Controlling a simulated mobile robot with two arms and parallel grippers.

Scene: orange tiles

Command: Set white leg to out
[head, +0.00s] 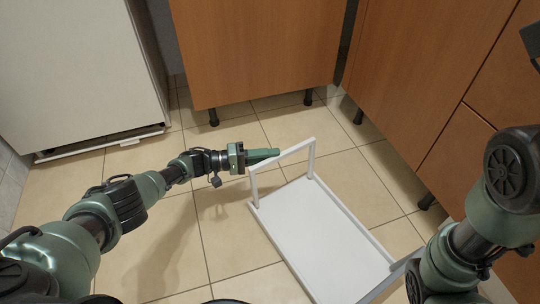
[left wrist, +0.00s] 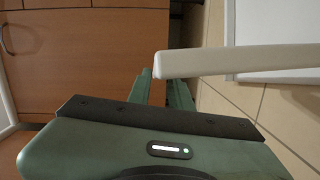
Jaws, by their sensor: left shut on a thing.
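A white tray-like panel (head: 320,238) with raised side rails lies on the floor in the head view. A white U-shaped leg (head: 298,148) stands up at its far end, with a crossbar on two uprights. My left gripper (head: 264,155) is shut on the leg near the left end of the crossbar. In the left wrist view the leg (left wrist: 235,61) runs right from between the fingers (left wrist: 163,84), and part of the panel (left wrist: 270,35) shows behind it. My right arm is at the right of the head view; its gripper is not visible.
Wooden cabinets (head: 255,50) on short black feet stand at the back and right. A white appliance (head: 75,70) stands at the back left. The tiled floor (head: 170,240) left of the panel is clear.

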